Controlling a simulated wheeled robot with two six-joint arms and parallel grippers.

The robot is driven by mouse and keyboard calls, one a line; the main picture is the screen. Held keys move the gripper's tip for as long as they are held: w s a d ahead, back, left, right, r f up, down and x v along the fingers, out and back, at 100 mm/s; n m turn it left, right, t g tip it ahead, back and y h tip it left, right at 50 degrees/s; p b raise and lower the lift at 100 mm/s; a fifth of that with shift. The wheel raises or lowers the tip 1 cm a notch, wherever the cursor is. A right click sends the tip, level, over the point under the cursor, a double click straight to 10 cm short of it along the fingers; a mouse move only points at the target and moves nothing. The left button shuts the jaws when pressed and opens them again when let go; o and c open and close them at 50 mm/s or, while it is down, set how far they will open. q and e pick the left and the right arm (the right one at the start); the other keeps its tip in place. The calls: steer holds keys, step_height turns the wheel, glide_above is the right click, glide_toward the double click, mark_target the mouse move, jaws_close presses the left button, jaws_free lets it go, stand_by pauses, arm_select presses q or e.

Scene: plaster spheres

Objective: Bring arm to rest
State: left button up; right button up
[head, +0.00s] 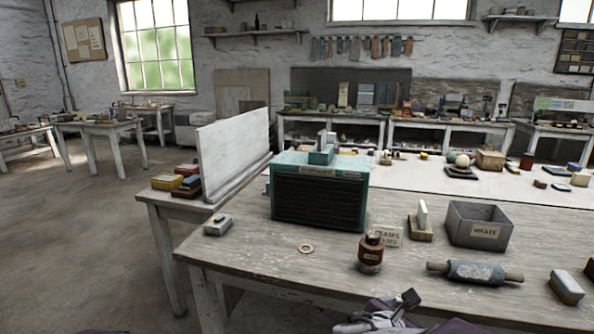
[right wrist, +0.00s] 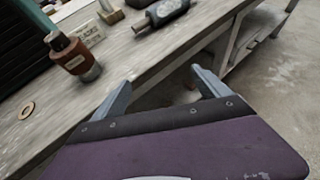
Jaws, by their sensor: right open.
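My right gripper (head: 392,303) shows at the bottom edge of the head view, just in front of the table's near edge. In the right wrist view its two grey fingers (right wrist: 160,82) stand wide apart with nothing between them. The near edge of the worktable (head: 240,262) lies beyond the fingertips, and the floor shows past it. My left gripper is not in the head view.
On the table are a teal slatted box (head: 318,200), a brown bottle (head: 370,252), a ring (head: 306,249), a rolling pin (head: 474,272), a block (head: 567,287) and a grey open bin (head: 478,224). A white board (head: 232,155) stands behind left. Floor at left is clear.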

steer(key=s+d+f+m+g+y, duration=0.4)
steer(key=s+f+m+g, duration=0.4)
steer(key=s+f+m, duration=0.45)
steer(key=s+a+f+m+y, duration=0.1)
steer(key=a+f+m+y, duration=0.35)
steer(key=a+m, duration=0.7)
step_height(320, 180, up, 19)
steer(key=d+m+p, duration=0.1)
steer(key=m+p, duration=0.1)
steer(key=p, duration=1.6)
steer(key=shift+m+t+y, duration=0.3)
steer(key=shift+t+y, duration=0.05)
steer(key=shift+t, duration=0.05)
